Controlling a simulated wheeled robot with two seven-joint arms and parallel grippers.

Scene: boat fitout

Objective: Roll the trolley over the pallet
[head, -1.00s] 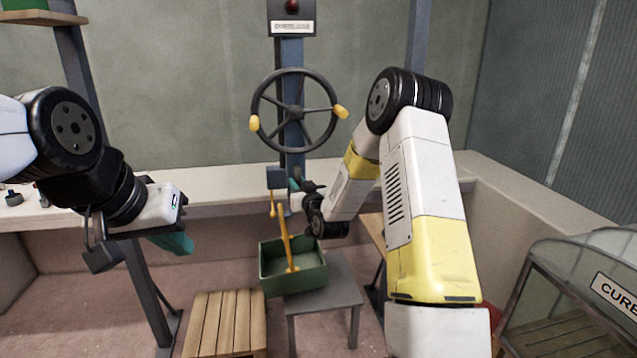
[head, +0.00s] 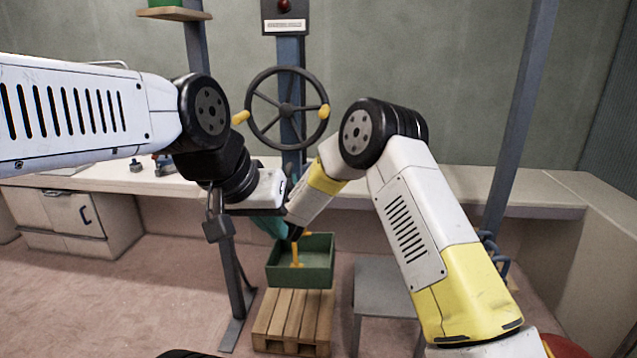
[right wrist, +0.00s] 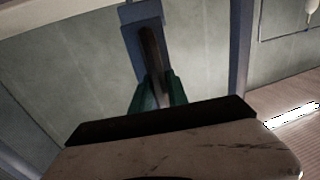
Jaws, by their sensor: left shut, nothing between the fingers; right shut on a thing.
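The green box (head: 300,277) with a yellow upright bar (head: 296,254) shows in the head view, above the wooden pallet (head: 290,325). I cannot tell how much gap lies between them. No trolley can be clearly made out; what carries the box is hidden behind my grippers. My right gripper (right wrist: 158,92) is shut on a dark bar (right wrist: 150,52) in the right wrist view; in the head view its fingers are mostly hidden behind my left gripper. My left gripper (head: 270,226) is shut and empty, its teal fingers just above and left of the box.
A grey stool (head: 385,285) stands right of the pallet. A hand wheel (head: 288,108) with yellow knobs is on the post behind. A long bench (head: 110,177) runs along the wall, and a grey leg (head: 237,290) stands left of the pallet. Floor at left is clear.

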